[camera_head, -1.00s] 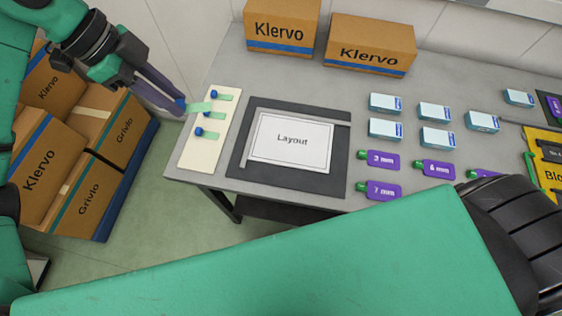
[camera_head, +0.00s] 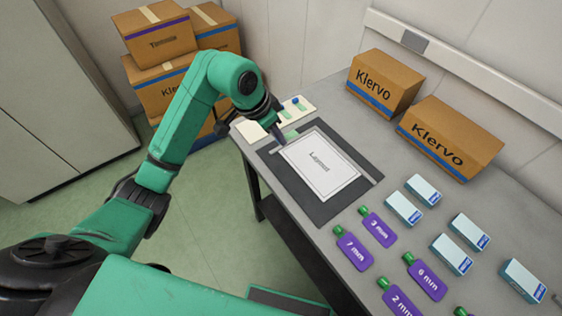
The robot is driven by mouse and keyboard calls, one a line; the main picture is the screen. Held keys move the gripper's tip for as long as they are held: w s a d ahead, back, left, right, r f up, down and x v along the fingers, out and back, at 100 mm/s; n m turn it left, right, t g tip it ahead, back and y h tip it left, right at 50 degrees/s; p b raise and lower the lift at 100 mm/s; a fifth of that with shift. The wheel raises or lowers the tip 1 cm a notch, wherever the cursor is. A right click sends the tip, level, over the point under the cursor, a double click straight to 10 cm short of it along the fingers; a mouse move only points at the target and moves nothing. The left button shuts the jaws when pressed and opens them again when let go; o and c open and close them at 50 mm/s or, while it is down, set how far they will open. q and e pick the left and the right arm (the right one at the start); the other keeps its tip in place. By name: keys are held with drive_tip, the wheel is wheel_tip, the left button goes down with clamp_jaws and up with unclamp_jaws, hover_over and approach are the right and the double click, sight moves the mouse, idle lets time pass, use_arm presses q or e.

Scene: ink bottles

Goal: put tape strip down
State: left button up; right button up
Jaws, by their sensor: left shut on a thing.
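My left gripper (camera_head: 281,141) reaches over the upper left corner of the white Layout sheet (camera_head: 322,168). It is shut on a pale green tape strip (camera_head: 291,134), partly hidden by the fingers. Whether the strip touches the sheet or the dark mat (camera_head: 350,152) under it cannot be told. The cream card (camera_head: 311,103) lies behind the gripper, with a blue knob (camera_head: 295,100) and another green strip (camera_head: 302,106) showing; my arm hides part of the card. My right gripper is not in view.
Purple tags (camera_head: 353,252) and pale blue boxes (camera_head: 403,208) lie at the table's right side. Two Klervo cartons (camera_head: 383,83) stand along the back. More cartons (camera_head: 150,35) are stacked beyond the table's far end.

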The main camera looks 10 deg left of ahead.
sight(283, 167)
use_arm(q)
drive_tip(key=f, duration=0.7)
drive_tip(key=f+p, duration=0.1)
drive_tip(key=f, duration=0.3)
drive_tip(key=shift+s+d, duration=0.25)
drive_tip(key=shift+d+f, duration=0.1)
drive_tip(key=shift+f, duration=0.05)
drive_tip(key=o, duration=0.8)
drive_tip(key=shift+o, duration=0.2)
drive_tip(key=b+v, duration=0.1)
drive_tip(key=v, duration=1.1)
